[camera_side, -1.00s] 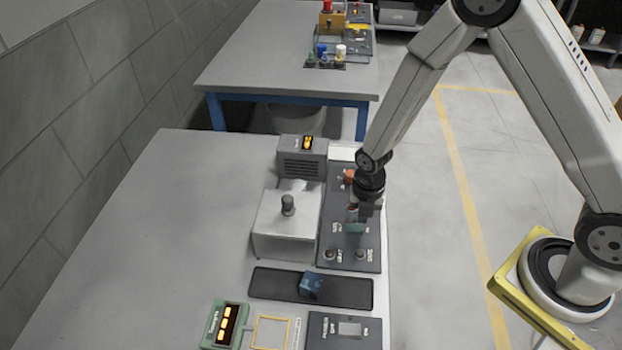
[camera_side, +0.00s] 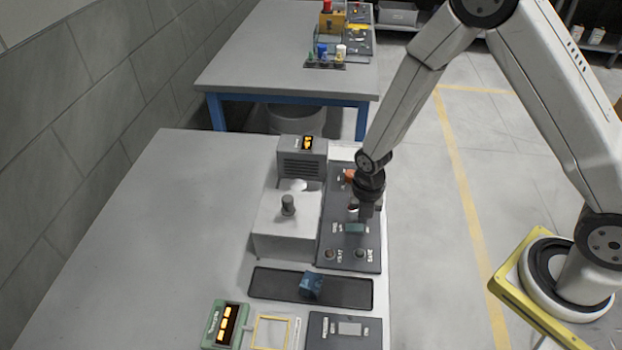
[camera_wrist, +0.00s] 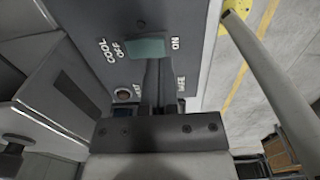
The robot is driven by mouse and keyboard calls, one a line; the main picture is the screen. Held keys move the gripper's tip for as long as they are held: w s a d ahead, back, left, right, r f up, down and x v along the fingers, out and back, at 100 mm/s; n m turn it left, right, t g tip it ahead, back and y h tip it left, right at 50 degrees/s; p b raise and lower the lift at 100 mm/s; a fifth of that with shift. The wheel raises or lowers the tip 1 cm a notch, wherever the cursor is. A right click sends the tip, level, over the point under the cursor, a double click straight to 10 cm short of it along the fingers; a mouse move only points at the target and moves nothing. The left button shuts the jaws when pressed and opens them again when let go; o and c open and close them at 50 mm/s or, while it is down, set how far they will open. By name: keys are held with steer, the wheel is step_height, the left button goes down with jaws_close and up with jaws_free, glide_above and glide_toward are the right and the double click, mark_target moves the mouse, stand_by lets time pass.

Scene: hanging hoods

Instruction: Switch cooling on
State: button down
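The cooling switch is a wide teal rocker (camera_side: 355,228) on the dark control panel (camera_side: 340,258). In the wrist view the rocker (camera_wrist: 146,47) sits between the labels COOL OFF on its left and ON on its right. My gripper (camera_side: 366,212) is just above the panel by the rocker's far side. In the wrist view its two dark fingers (camera_wrist: 158,62) lie together, shut with nothing between them. Their tips overlap the rocker's lower edge toward the ON end. I cannot tell whether they touch it, and its tilt is unclear.
A grey hood box (camera_side: 270,238) with a knob and a display unit (camera_side: 302,160) stand left of the panel. Two round buttons sit nearer on the panel. A black tray (camera_side: 270,287) with a blue cube (camera_side: 311,286) lies in front. The table's left side is clear.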

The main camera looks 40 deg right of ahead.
steer(key=shift+f, duration=1.05)
stand_by(0.9)
steer(key=shift+r, duration=3.55)
steer(key=s+d+r+m+t, duration=0.1)
steer(key=s+r+m, duration=0.3)
steer(key=m, duration=0.9)
steer(key=s+d+r+m+t, duration=0.1)
steer(key=s+d+r+m, duration=0.2)
steer(key=r+m, duration=0.5)
steer(key=s+m, duration=0.1)
steer(key=m, duration=0.5)
steer(key=shift+d+t, duration=0.3)
steer(key=shift+d, duration=0.05)
